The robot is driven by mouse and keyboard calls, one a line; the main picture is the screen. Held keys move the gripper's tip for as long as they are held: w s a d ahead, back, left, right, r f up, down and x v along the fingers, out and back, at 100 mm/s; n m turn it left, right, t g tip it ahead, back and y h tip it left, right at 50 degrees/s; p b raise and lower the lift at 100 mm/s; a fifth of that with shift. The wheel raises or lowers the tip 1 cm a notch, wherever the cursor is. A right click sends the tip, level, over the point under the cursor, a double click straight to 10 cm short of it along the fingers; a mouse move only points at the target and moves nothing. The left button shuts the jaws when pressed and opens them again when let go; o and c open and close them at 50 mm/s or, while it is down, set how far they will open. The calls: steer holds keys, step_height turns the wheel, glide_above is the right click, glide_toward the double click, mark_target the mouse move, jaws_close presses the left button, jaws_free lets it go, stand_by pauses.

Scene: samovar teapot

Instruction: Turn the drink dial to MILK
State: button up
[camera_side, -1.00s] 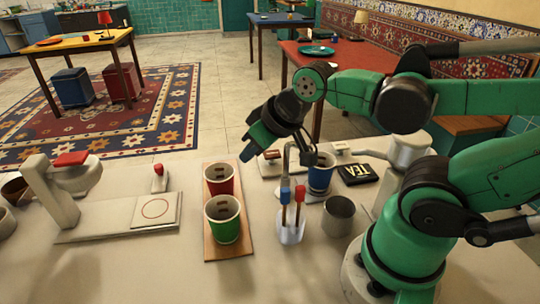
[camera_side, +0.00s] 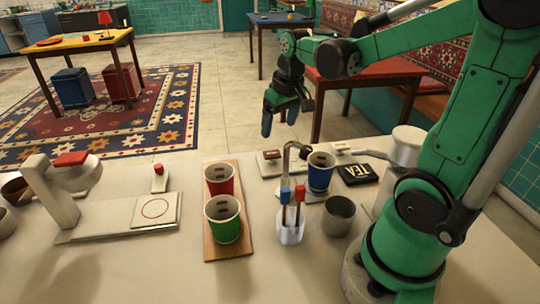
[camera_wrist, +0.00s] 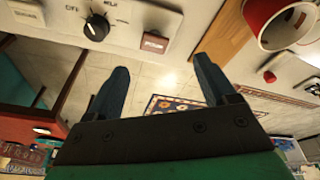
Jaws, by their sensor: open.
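A black drink dial (camera_wrist: 97,27) sits on a pale panel (camera_wrist: 55,30) at the upper left of the wrist view. OFF is lettered to its left and a partly readable label, probably MILK, is at its upper right. A small pale pointer mark shows on the knob; its exact aim is hard to tell. I cannot make out the dial in the side view. My gripper (camera_side: 279,128) is open and empty, raised beyond the far edge of the counter. In the wrist view its blue fingers (camera_wrist: 162,64) are apart, below the dial and not touching it.
A red cup (camera_side: 219,179) and a green cup (camera_side: 224,220) stand on a wooden board (camera_side: 242,240). A blue cup (camera_side: 320,172) stands by the spout (camera_side: 288,150). A stirrer holder (camera_side: 291,234), metal cup (camera_side: 339,215) and black TEA box (camera_side: 360,174) are nearby.

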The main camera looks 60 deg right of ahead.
mark_target(307, 148)
steer(key=d+f+g, duration=0.1)
steer(key=d, duration=0.2)
steer(key=s+d+f+m, duration=0.1)
steer(key=d+f, duration=0.1)
steer(key=d, duration=0.1)
steer(key=s+d+f+m+g+y, duration=0.1)
steer(key=d, duration=0.2)
steer(key=shift+s+d+f+g, duration=0.1)
steer(key=shift+d+f+g, duration=0.2)
steer(key=shift+d+f, duration=0.1)
steer(key=shift+f, duration=2.8)
jaws_close()
